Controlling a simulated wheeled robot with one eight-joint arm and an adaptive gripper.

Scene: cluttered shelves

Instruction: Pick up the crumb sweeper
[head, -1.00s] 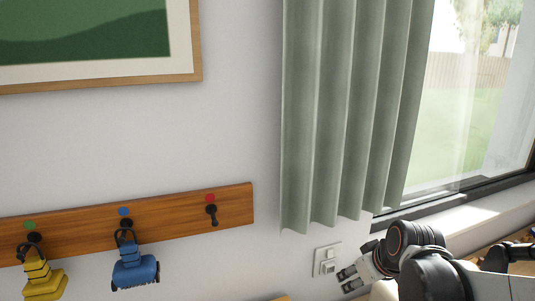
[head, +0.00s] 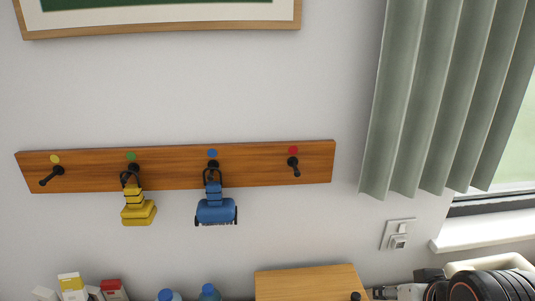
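A blue sweeper-like tool (head: 216,211) with a wide head and dark wheels or bristles at its sides hangs by a black loop from the hook under the blue dot. A yellow tool (head: 138,212) with a stepped head hangs by a loop from the hook under the green dot. I cannot tell for certain which is the crumb sweeper; the blue one looks most like it. My gripper (head: 382,293) is at the bottom edge, right of the middle, partly cut off, below and well apart from both tools. Its fingers are too small to read.
The wooden hook board (head: 250,165) is on the wall; its yellow-dot and red-dot hooks are empty. Below are a wooden surface (head: 305,282), blue-capped bottles (head: 208,292) and small boxes (head: 72,286). A curtain (head: 440,100) and wall switch (head: 397,235) are at right.

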